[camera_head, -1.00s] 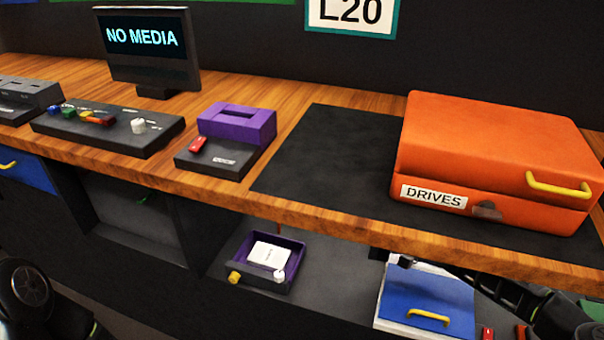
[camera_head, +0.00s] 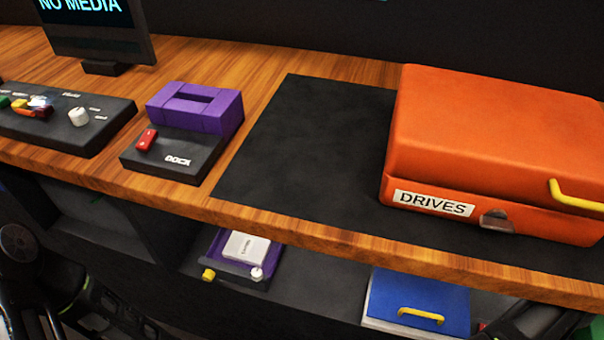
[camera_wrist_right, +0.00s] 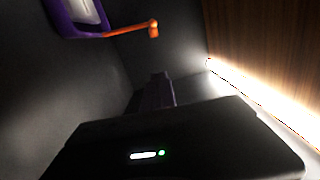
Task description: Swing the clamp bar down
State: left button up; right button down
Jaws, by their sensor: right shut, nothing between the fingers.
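A purple tray (camera_head: 218,246) holding a white labelled cartridge (camera_head: 247,246) sits on the lower shelf in the head view. My left gripper's fingers do not show.
The wooden counter (camera_head: 300,234) overhangs the shelf. A blue panel with a yellow handle (camera_head: 420,302) stands right of the tray. On the counter are a purple dock (camera_head: 195,108), a control panel (camera_head: 70,120) and an orange DRIVES case (camera_head: 490,130).

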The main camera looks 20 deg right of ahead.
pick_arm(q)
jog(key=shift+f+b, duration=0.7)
pick_arm(e)
jog(key=w+a, duration=0.2)
jog(key=a, duration=0.8)
jog(key=shift+a+r, duration=0.15)
jog(key=shift+a, duration=0.25)
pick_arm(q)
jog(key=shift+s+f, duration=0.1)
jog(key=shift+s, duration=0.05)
